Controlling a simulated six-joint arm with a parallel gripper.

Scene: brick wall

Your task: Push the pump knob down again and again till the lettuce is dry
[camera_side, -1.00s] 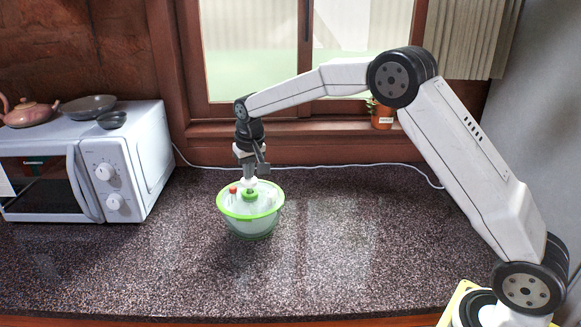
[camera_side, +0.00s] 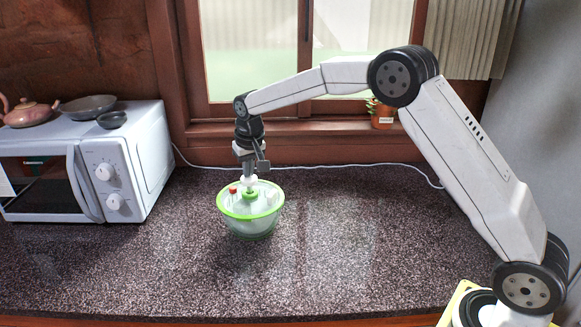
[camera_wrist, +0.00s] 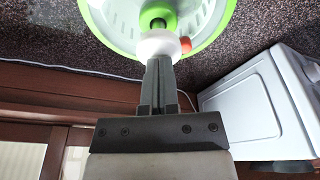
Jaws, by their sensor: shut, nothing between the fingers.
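The salad spinner (camera_side: 236,212) is a clear bowl with a bright green rim, standing upright on the counter. Its white pump knob (camera_side: 250,182) sits above a green collar at the middle of the lid. A red button shows on the lid beside it. My gripper (camera_side: 249,173) points down over the knob, fingers shut and empty. In the wrist view, my fingertips (camera_wrist: 158,58) meet the edge of the white knob (camera_wrist: 160,44); they look to be at or touching its top. The lettuce cannot be made out.
A white microwave (camera_side: 130,160) stands to the left, with a pink teapot (camera_side: 30,112) and dark pans on top. A white cable runs along the back wall. A potted plant (camera_side: 381,116) sits on the sill. The counter around the spinner is clear.

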